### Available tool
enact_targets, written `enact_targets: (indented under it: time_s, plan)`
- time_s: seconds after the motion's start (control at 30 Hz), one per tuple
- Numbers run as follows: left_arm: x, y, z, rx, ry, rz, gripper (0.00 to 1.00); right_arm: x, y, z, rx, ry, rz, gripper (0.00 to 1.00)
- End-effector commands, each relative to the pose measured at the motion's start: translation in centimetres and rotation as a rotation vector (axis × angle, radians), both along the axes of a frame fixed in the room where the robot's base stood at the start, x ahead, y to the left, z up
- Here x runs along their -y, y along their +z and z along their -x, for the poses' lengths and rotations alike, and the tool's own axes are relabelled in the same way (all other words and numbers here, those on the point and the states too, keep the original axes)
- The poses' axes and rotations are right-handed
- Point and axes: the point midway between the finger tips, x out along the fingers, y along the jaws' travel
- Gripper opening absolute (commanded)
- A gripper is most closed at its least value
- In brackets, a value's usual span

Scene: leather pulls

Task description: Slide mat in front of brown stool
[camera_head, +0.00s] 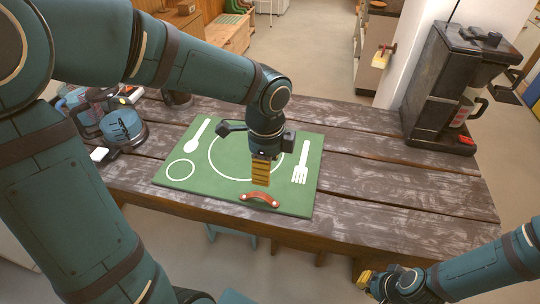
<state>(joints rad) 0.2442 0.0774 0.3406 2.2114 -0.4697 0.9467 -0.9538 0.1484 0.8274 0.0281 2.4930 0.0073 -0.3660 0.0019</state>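The green mat (225,186) lies on the wooden table, with a white plate outline, fork, spoon and ring printed on it. A red-brown leather pull (260,199) is fixed near its front edge. My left gripper (261,184) points down over the mat, just behind the pull. Its yellow ridged pads look together, with nothing seen between them; I cannot tell whether the tips touch the mat. My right gripper (366,279) is low at the bottom right, off the table's front; its opening is unclear. The brown stool (298,254) shows partly under the table's front edge, right of a teal stool (231,232).
A coffee machine (455,85) with a mug stands at the table's back right. A glass kettle (122,127) and other jugs stand at the left. The table (390,190) right of the mat is clear.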

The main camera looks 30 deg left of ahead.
Motion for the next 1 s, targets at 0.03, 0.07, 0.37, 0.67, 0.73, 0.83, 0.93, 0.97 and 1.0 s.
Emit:
enact_targets:
  time_s: [0.03,0.07,0.37,0.67,0.73,0.83,0.93,0.97,1.0]
  plan:
    - [0.0,-1.0,0.1,-0.004,0.0,0.001,0.55,0.0,-0.3,0.0,0.0,0.0,0.0,0.0]
    - [0.0,-1.5,0.1,-0.006,0.0,0.001,0.55,0.0,-0.4,0.0,-0.001,0.0,0.001,0.0]
    - [0.0,-7.0,0.1,-0.005,0.001,0.002,0.55,-0.1,-1.6,0.0,-0.001,0.0,0.003,0.0]
    - [0.0,-11.3,0.1,-0.003,0.001,0.002,0.55,-0.1,-2.8,-0.1,-0.001,-0.001,0.005,0.0]
    - [0.0,-11.8,0.1,-0.003,0.001,0.001,0.55,-0.1,-3.0,-0.1,-0.001,-0.001,0.006,0.0]
    - [0.0,-12.2,0.1,-0.002,0.002,0.001,0.55,-0.1,-3.1,-0.1,-0.001,-0.001,0.006,0.0]
    - [0.0,-12.4,0.0,-0.001,0.002,0.001,0.55,-0.1,-3.1,-0.1,-0.001,-0.001,0.006,0.0]
    - [0.0,-12.4,0.0,0.0,0.002,0.001,0.55,-0.1,-3.1,-0.1,-0.001,-0.001,0.006,0.0]
    - [0.0,-12.4,0.0,0.0,0.002,0.001,0.55,-0.1,-3.1,-0.1,-0.001,-0.001,0.006,0.0]
